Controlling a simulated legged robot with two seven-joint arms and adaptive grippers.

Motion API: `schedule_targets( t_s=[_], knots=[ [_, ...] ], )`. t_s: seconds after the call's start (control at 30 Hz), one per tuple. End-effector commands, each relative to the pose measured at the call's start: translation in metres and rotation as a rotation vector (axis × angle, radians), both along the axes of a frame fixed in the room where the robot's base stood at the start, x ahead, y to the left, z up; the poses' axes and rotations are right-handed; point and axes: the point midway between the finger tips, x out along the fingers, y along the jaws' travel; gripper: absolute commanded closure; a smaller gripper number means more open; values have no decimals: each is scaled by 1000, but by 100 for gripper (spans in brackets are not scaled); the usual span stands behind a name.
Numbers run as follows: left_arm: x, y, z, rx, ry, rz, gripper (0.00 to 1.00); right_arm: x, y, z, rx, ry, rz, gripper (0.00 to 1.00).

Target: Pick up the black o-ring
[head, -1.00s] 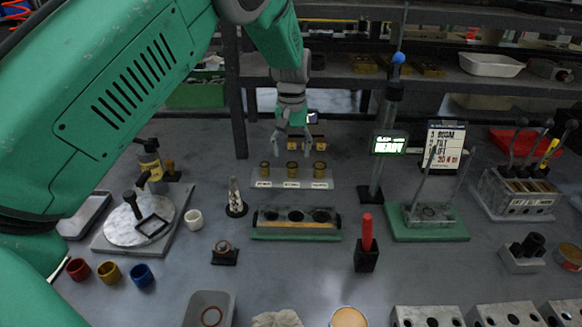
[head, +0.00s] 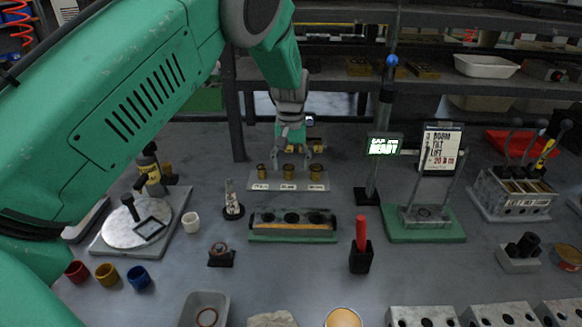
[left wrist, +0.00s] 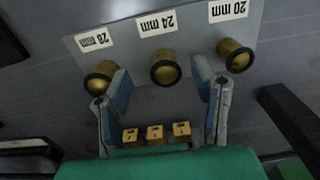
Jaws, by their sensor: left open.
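A pale rack (head: 288,187) holds three brass posts in the head view, with a label in front of each. In the left wrist view black o-rings show around the ends of the 28 mm post (left wrist: 100,76), the 24 mm post (left wrist: 165,68) and the 20 mm post (left wrist: 235,55). My left gripper (head: 291,153) is open and empty, close above and behind the rack. In the left wrist view its blue-padded fingers (left wrist: 161,95) stand apart on either side of the middle post's line, not closed on it. My right gripper is not in view.
A green-based block with holes (head: 292,225) lies in front of the rack. A post with a lit READY sign (head: 384,146) stands to the right, a small cone (head: 232,200) to the left. Shelving is behind. Red, yellow and blue cups (head: 107,273) stand at front left.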

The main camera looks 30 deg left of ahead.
Motion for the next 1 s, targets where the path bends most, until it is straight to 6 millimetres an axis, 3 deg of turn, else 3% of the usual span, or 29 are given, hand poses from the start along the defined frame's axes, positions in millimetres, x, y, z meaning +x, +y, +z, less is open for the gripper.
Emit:
schedule_targets(
  t_s=[0.37,0.5,0.6,1.0],
  knots=[
    [0,2,-2,-2,0,1,48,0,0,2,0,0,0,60],
    [0,1,-2,-1,-1,1,74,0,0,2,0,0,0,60],
    [0,0,-1,0,0,1,80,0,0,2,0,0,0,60],
    [0,0,-1,-3,-1,1,82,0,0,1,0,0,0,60]
  ],
)
